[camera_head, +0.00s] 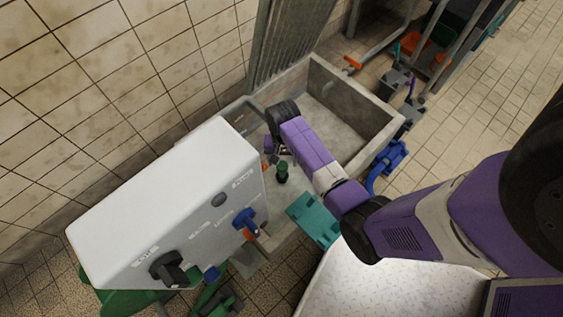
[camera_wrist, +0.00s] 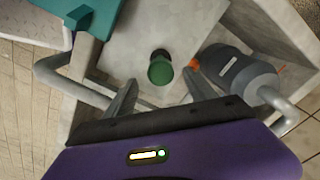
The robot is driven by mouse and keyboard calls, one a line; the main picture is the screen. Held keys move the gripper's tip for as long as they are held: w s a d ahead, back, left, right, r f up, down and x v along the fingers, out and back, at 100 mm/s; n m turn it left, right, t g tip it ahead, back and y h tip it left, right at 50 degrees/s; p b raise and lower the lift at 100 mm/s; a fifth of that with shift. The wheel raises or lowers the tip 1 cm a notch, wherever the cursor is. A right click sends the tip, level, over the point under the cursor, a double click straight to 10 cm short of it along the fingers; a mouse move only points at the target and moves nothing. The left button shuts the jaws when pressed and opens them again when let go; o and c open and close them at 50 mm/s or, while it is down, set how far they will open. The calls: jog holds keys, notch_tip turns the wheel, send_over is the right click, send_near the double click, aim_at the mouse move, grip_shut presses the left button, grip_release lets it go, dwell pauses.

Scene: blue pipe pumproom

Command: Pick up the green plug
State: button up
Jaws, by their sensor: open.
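The green plug (camera_head: 282,168) stands on the floor of a grey concrete basin (camera_head: 345,130), with a dark lower part and a green top. In the wrist view the green plug (camera_wrist: 160,70) shows ahead, roughly centred between my fingertips and apart from them. My gripper (camera_wrist: 158,92) is open and empty, its two dark fingers spread. In the head view my gripper (camera_head: 278,150) is just above and left of the plug, partly hidden by my own wrist.
A white control box (camera_head: 165,210) with knobs stands left of the basin. A grey cylindrical fitting with pipe (camera_wrist: 238,75) sits right of the plug in the wrist view.

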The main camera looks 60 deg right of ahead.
aim_at(282, 164)
notch_tip(282, 164, down, 4)
jog(key=shift+a+r+b, duration=0.1)
jog(key=shift+a+b, duration=0.05)
jog(key=shift+b, duration=0.5)
jog(key=shift+c, duration=0.4)
grip_shut()
